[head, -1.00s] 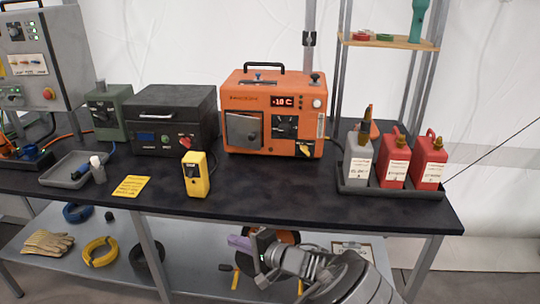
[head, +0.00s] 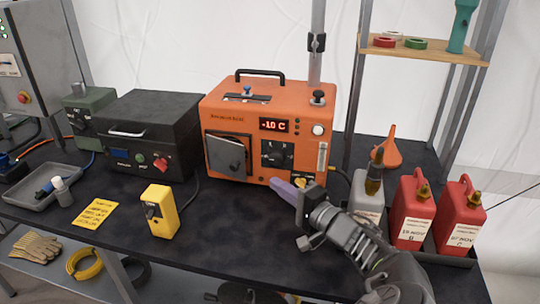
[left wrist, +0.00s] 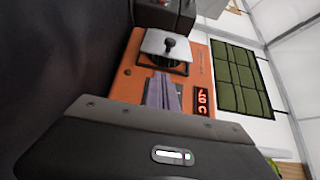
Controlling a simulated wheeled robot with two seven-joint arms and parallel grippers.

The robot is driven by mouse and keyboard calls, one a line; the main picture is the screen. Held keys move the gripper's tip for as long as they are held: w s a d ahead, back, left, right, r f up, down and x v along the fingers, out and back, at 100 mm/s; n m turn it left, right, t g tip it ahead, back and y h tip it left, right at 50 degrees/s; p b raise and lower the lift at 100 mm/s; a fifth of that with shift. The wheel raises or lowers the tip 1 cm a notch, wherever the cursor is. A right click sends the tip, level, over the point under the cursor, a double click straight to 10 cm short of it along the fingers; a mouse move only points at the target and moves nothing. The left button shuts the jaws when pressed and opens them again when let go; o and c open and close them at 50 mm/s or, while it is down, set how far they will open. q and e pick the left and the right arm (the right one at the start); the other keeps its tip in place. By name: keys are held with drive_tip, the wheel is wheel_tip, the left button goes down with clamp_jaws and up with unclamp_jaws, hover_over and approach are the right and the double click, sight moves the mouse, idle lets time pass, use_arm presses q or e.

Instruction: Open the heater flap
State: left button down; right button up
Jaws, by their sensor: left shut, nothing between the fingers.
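The orange heater (head: 265,112) stands on the dark bench. Its grey metal flap (head: 225,155) sits in a dark frame at the left of the front and looks slightly ajar. In the left wrist view the flap (left wrist: 165,43) has a black knob, and part of a dark round opening shows beside its edge. My left gripper (head: 276,184) has purple fingers, shut and empty. It is in front of the heater, low and right of the flap, apart from it. The fingers (left wrist: 160,78) point toward the flap in the left wrist view. My right gripper is not in view.
A dark grey box (head: 145,130) stands left of the heater. A yellow handheld device (head: 160,212) stands in front. On the right, red bottles (head: 412,205) and a grey bottle (head: 366,193) crowd a tray near my left arm. Bench space before the heater is clear.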

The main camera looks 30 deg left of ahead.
use_arm(q)
drive_tip(key=shift+r, duration=0.1)
idle(0.3)
drive_tip(key=x, duration=1)
drive_tip(key=shift+p, duration=0.45)
drive_tip(key=shift+s, duration=0.15)
